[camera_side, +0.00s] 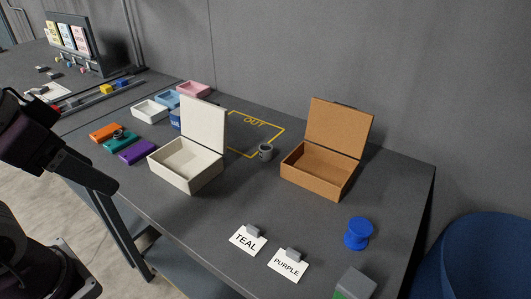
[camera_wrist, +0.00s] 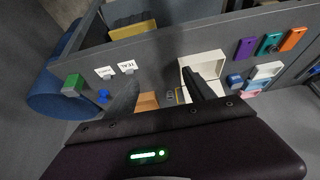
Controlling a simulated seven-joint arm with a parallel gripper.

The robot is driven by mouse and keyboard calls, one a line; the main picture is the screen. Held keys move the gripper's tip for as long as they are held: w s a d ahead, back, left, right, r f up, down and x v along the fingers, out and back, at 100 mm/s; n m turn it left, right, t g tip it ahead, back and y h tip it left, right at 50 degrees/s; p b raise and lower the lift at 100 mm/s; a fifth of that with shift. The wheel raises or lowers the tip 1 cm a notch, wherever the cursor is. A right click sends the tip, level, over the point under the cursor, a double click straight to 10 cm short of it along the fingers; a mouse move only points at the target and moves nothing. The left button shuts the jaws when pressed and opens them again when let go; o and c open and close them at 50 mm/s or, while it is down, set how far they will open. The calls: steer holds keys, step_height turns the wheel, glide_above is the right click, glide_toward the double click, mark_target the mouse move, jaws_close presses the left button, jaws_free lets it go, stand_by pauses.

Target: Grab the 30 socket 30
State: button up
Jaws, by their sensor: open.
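A small dark grey cylinder that looks like a socket (camera_side: 266,152) stands on the table by the yellow OUT outline, between the open white box (camera_side: 185,165) and the open cardboard box (camera_side: 318,172). A small dark ring-shaped piece (camera_side: 118,134) rests on the teal block (camera_side: 122,141). It also looks like a socket. No size number is readable on either. My gripper (camera_wrist: 161,80) is open, its two dark fingers spread in the wrist view with nothing seen between them. In the side view my arm is at the left, apart from both pieces.
Orange (camera_side: 105,132) and purple (camera_side: 136,152) blocks flank the teal one. Small trays (camera_side: 150,109) stand behind. TEAL (camera_side: 248,240) and PURPLE (camera_side: 288,265) cards, a blue spool (camera_side: 358,233) and a grey-green block (camera_side: 354,284) are at the front. The table between boxes and cards is clear.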

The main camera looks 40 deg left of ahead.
mark_target(266, 147)
steer(key=w+a+r+m+t+y, duration=0.1)
steer(key=w+a+r+m+y, duration=0.2)
steer(key=w+m, duration=0.6)
steer(key=w+a+r+m+t+y, duration=0.1)
steer(key=w+a+r+m+y, duration=0.4)
steer(key=w, duration=0.6)
steer(key=w+d+f+m+t+h, duration=0.1)
steer(key=w+d+f+m+t, duration=0.15)
steer(key=w+d+m, duration=0.4)
steer(key=w+d+f+m+t+h, duration=0.1)
steer(key=w+d+m+t, duration=0.25)
steer(key=w+m, duration=0.65)
steer(key=shift+m+g+h, duration=0.3)
steer(key=shift+m+g, duration=0.1)
steer(key=shift+m, duration=0.15)
steer(key=f, duration=0.8)
steer(key=d+f, duration=0.1)
steer(key=f, duration=1.4)
steer(key=shift+w+d+f, duration=0.15)
steer(key=shift+w+f, duration=0.15)
steer(key=shift+f, duration=0.05)
steer(key=x, duration=0.7)
steer(key=shift+f, duration=0.1)
jaws_close()
